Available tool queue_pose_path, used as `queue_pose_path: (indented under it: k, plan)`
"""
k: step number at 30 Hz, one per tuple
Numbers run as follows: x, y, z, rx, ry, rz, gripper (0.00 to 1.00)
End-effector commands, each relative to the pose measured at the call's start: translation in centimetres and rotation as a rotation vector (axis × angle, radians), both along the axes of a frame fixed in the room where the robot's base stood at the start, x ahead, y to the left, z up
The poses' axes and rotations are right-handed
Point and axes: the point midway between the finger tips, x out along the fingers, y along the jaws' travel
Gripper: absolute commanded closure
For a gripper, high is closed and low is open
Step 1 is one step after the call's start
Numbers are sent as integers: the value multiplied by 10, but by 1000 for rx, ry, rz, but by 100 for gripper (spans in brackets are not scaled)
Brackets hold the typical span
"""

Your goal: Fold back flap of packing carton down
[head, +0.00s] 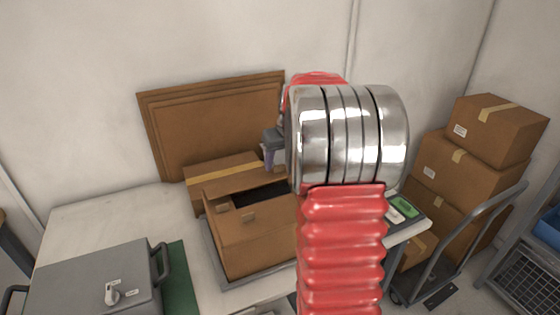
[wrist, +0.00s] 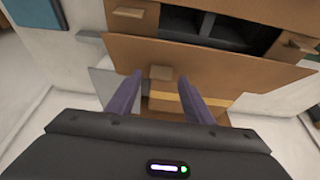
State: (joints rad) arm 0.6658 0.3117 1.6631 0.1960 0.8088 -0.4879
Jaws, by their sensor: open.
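The open packing carton (head: 262,245) stands on the bench with dark contents in its top opening. In the wrist view its opening, with dark dividers (wrist: 230,32), is at the top. The back flap (wrist: 215,68) is a wide brown panel spread outward from the near rim, with a small tab (wrist: 160,72) at its middle. My gripper (head: 269,160) is open, its purple fingers pointing down over the carton's back side. In the wrist view the fingers (wrist: 161,80) straddle the tab; I cannot tell whether they touch the flap. My arm hides the carton's right side in the head view.
A taped box (head: 222,174) lies directly behind the carton, and flat cardboard sheets (head: 205,125) lean on the wall. A grey case (head: 95,285) sits at left on the bench (head: 85,220). Stacked boxes (head: 470,165) stand on a trolley at right. The bench's back left is clear.

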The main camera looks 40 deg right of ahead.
Motion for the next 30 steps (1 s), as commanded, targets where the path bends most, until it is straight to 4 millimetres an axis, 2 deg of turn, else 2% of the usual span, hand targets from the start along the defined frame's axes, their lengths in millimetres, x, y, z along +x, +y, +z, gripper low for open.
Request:
queue_pose_path:
  k: [7, 26, 30]
  plan:
    - [0, 0, 0, 0, 0, 1, 54]
    - [0, 1, 0, 0, 0, 1, 98]
    - [0, 1, 0, -1, 0, 2, 100]
